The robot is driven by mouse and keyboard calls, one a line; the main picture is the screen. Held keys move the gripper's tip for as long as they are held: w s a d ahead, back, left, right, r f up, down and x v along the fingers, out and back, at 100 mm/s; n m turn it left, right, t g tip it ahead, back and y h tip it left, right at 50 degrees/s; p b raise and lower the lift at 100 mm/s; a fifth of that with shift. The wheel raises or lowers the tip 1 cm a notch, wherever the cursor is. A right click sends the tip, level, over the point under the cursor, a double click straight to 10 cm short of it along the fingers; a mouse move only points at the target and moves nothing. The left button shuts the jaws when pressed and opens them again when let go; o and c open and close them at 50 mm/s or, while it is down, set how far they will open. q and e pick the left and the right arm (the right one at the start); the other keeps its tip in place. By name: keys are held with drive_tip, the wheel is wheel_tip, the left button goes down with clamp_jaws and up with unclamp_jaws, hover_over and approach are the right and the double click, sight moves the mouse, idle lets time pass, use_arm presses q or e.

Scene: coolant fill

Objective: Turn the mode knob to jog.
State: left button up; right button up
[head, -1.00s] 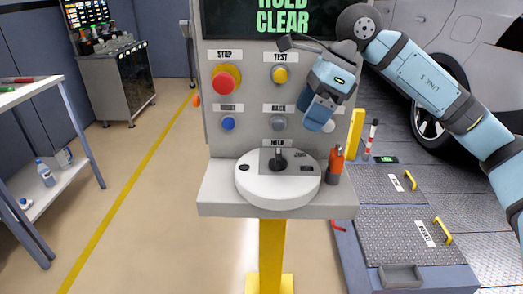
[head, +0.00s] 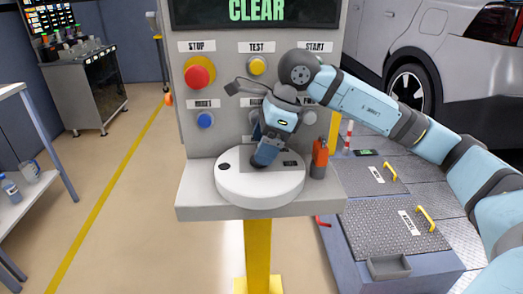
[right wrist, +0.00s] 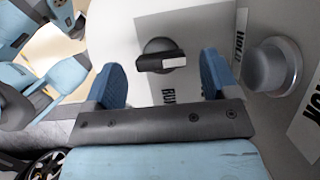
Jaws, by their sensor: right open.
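The mode knob (right wrist: 160,55) is black with a white pointer mark and stands on a grey card in the right wrist view. Its white mark faces picture right, the side of the HOLD label (right wrist: 240,35). A RUN label (right wrist: 168,95) lies on the near side of the knob. My right gripper (right wrist: 163,80) is open, a finger on each side, with the knob ahead between them and apart from both. In the head view my right gripper (head: 265,153) points down over the white round dial base (head: 258,190) and hides most of the knob. My left gripper cannot be made out.
The panel carries a red STOP button (head: 198,73), a yellow TEST button (head: 257,66) and a blue RESET button (head: 205,120). An orange bottle-like object (head: 319,158) stands close right of the dial base. A silver knob (right wrist: 272,66) is near the right finger.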

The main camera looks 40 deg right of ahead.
drive_tip(key=shift+w+a+f, duration=0.15)
drive_tip(key=shift+a+f, duration=0.05)
drive_tip(key=shift+f, duration=0.4)
drive_tip(key=c, duration=1.3)
